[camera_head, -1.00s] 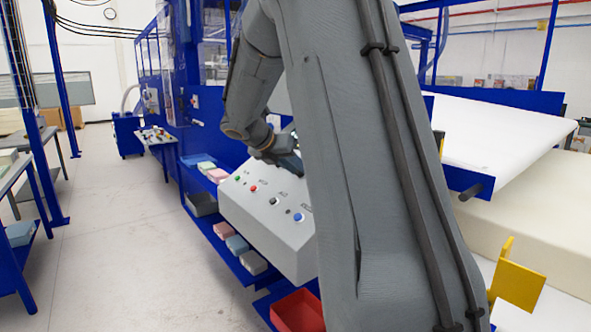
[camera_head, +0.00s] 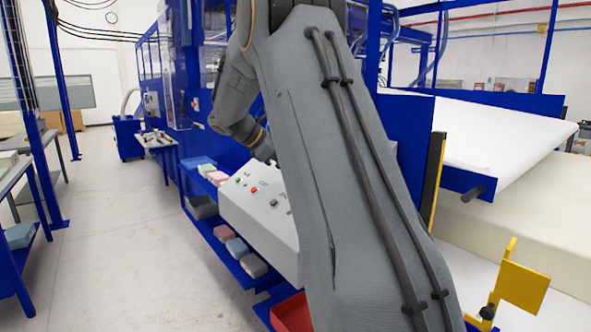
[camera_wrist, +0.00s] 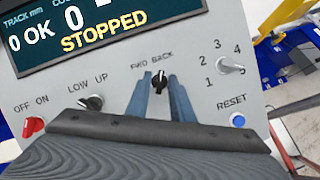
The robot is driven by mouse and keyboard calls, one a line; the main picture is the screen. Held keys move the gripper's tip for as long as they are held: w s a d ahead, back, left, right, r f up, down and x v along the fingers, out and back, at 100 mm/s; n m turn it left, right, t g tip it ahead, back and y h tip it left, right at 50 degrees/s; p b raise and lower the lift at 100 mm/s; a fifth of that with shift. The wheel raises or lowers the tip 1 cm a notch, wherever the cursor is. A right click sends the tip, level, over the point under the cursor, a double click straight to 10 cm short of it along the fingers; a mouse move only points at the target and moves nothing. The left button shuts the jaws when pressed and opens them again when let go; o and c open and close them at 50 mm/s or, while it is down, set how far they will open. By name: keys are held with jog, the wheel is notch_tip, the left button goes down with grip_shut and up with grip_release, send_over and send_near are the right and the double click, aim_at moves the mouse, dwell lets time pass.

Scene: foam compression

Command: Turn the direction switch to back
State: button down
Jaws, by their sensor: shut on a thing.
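The direction switch (camera_wrist: 159,84) is a small black knob under the label "FWD BACK" on the grey control panel (camera_wrist: 122,68). In the wrist view it stands between the two blue-grey fingers of my gripper (camera_wrist: 160,76), which is shut on it. The knob looks near upright; its exact setting is hard to tell. In the head view the panel's box (camera_head: 262,225) is partly covered by my arm. The end of my arm reaches down at its far side, and the switch and fingertips cannot be made out there.
Beside the switch are the LOW UP knob (camera_wrist: 91,102), the red OFF ON knob (camera_wrist: 33,126), a numbered selector (camera_wrist: 229,65) and the blue RESET button (camera_wrist: 237,120). The display (camera_wrist: 95,28) reads "STOPPED". A red bin (camera_head: 292,313) sits below the box. The floor at left is clear.

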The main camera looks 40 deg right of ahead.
jog(key=shift+m+g+y, duration=0.3)
jog(key=shift+m, duration=1.1)
jog(key=c, duration=1.9)
grip_release()
jog(key=b+v, duration=0.2)
jog(key=v, duration=0.6)
jog(key=shift+w+d, duration=0.1)
